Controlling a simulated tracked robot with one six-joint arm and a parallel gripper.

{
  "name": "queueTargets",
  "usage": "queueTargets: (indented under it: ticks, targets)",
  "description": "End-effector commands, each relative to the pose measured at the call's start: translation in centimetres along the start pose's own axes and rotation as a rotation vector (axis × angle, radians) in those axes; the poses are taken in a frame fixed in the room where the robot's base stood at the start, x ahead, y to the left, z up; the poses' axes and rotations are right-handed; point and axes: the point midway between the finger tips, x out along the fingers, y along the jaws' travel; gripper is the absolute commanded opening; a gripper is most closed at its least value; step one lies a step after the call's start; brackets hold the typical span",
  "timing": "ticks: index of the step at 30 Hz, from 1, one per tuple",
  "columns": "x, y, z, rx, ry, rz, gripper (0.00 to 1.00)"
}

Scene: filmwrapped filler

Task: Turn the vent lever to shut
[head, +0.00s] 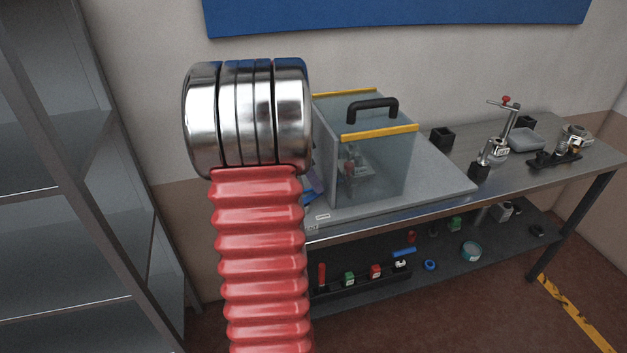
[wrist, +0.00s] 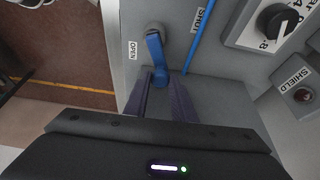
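The blue vent lever (wrist: 155,47) shows in the wrist view on a grey panel. Its handle runs down from a round pivot, beside the "OPEN" label (wrist: 133,51).
A black knob (wrist: 276,20) and a red button by a "SHIELD" label (wrist: 302,95) are to the right in the wrist view. In the head view, a clear box with a black handle (head: 372,108) stands on the metal bench (head: 455,165). Grey shelving (head: 75,180) is at left.

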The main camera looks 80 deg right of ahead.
Motion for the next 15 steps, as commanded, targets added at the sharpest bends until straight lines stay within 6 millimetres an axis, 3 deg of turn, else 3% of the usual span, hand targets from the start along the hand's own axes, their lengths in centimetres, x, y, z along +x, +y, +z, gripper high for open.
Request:
queueTargets:
  ticks: [9, 15]
  targets:
    - [-0.15, 0.44, 0.22, 0.0, 0.0, 0.0, 0.01]
    - [0.0, 0.09, 0.01, 0.0, -0.001, 0.001, 0.01]
